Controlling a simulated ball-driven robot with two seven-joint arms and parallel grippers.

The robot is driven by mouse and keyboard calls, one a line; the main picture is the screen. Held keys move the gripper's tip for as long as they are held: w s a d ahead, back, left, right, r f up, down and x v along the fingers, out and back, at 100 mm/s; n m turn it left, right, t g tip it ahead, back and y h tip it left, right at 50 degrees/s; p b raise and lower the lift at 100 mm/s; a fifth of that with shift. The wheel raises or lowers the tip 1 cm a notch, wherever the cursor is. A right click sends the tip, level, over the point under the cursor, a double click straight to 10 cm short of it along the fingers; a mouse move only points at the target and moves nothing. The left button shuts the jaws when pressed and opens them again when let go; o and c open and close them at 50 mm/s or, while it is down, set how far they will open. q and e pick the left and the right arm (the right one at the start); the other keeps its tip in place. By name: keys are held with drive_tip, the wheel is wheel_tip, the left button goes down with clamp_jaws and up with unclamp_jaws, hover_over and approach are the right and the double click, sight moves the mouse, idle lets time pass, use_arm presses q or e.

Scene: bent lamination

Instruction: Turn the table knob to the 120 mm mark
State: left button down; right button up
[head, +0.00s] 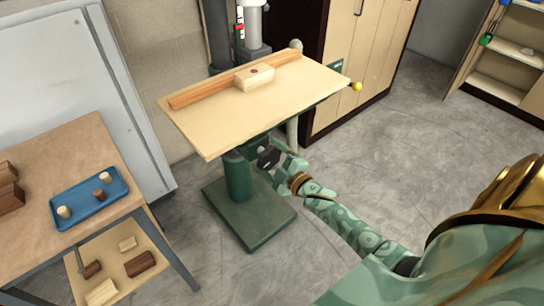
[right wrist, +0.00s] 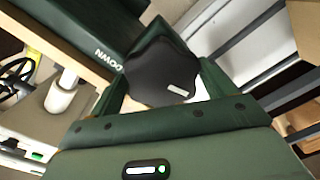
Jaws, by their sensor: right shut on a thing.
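The table knob (right wrist: 160,65) is black and lobed with a small pale mark, and it fills the space between my right gripper's fingers in the right wrist view. In the head view the knob (head: 267,157) shows dark under the front of the drill press table (head: 215,135), by the green column. My right gripper (head: 277,165) reaches it from the lower right and is shut on it. White lettering reading "DOWN" shows on a green part beside the knob in the right wrist view. I cannot make out a millimetre scale or the 120 mark. My left gripper is out of view.
A wooden fence (head: 195,94) and a pale block (head: 254,77) lie on the press table. A yellow ball (head: 356,86) sticks out at its right edge. A side bench (head: 100,135) at left holds a blue tray (head: 87,216) with small blocks. The floor at right is clear.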

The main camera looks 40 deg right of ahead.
drive_tip(key=shift+w+d+r+m, duration=0.15)
drive_tip(key=shift+r+m, duration=0.15)
drive_tip(key=shift+r, duration=0.1)
drive_tip(key=shift+w+d+r+m, duration=0.15)
drive_tip(key=shift+r+m, duration=0.15)
drive_tip(key=shift+r, duration=0.05)
drive_tip(key=o, duration=0.8)
drive_tip(key=shift+s, duration=0.1)
drive_tip(key=shift+o, duration=0.3)
drive_tip(key=shift+s+f, duration=0.1)
drive_tip(key=shift+s, duration=0.05)
drive_tip(key=shift+s+p, duration=0.3)
drive_tip(key=shift+p, duration=0.05)
drive_tip(key=s+d+p, duration=0.1)
drive_tip(key=s+p, duration=0.1)
drive_tip(key=s, duration=1.3)
drive_tip(key=shift+s+f, duration=0.25)
drive_tip(key=shift+s, duration=0.05)
